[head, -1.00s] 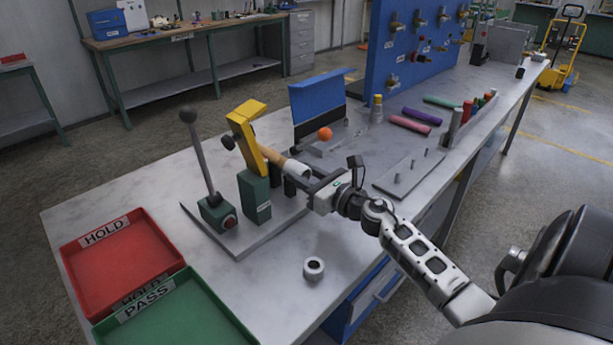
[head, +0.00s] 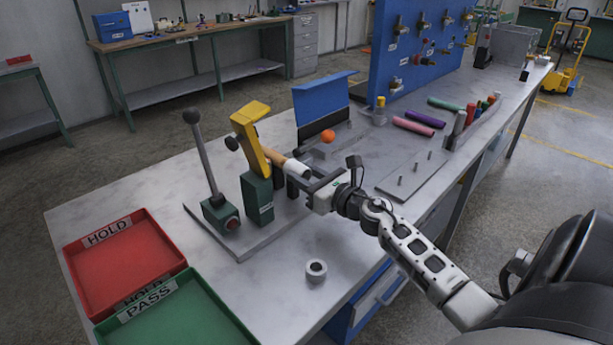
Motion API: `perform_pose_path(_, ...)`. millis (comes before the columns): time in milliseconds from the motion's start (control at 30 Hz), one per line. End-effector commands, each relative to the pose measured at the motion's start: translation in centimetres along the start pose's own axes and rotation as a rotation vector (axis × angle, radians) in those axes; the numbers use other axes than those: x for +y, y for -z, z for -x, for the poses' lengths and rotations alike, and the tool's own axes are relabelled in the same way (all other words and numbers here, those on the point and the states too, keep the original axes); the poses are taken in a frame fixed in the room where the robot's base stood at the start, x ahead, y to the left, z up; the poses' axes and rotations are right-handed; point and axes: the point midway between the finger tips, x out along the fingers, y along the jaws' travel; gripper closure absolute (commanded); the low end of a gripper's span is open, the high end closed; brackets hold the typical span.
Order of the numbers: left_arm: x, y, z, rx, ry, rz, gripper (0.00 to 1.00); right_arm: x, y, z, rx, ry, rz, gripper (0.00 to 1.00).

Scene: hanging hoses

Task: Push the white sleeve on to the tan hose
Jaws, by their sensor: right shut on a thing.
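The tan hose (head: 275,157) sticks out to the right and slightly down from the yellow clamp (head: 248,137), which stands on a green block (head: 257,197). The white sleeve (head: 296,169) is in line with the hose and meets its free end. How far it covers the hose I cannot tell. My right gripper (head: 308,182) is shut on the white sleeve, coming from the right; its fingers partly hide the sleeve. My left gripper is not in view.
A lever with a dark knob (head: 204,155) stands left of the clamp. A light ring (head: 316,270) lies on the bench in front. Red (head: 82,283) and green (head: 190,334) trays lie at the left front. A blue upright panel (head: 321,101) and orange ball (head: 328,136) are behind.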

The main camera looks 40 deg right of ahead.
Motion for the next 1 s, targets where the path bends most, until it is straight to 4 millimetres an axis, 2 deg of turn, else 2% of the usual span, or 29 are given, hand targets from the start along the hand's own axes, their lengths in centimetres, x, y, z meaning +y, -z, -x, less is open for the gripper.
perform_pose_path(67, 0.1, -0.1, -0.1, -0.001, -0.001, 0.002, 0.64, 0.0, -0.1, -0.2, -0.003, 0.001, 0.001, 0.86)
perform_pose_path(100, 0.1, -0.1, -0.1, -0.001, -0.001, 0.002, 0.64, 0.0, -0.1, -0.2, -0.004, 0.002, 0.001, 0.56)
perform_pose_path(167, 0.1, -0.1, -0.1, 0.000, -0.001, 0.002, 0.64, 0.0, -0.2, -0.2, -0.004, 0.002, 0.001, 0.39)
perform_pose_path(567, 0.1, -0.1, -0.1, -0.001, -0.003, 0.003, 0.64, 0.0, -0.1, -0.2, -0.002, 0.001, 0.000, 0.39)
perform_pose_path(633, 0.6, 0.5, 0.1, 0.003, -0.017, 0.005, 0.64, 0.0, 0.1, 0.1, 0.000, 0.001, 0.000, 0.39)
perform_pose_path(1000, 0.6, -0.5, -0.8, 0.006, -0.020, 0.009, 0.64, 0.1, 0.4, 9.0, 0.002, 0.001, -0.001, 0.39)
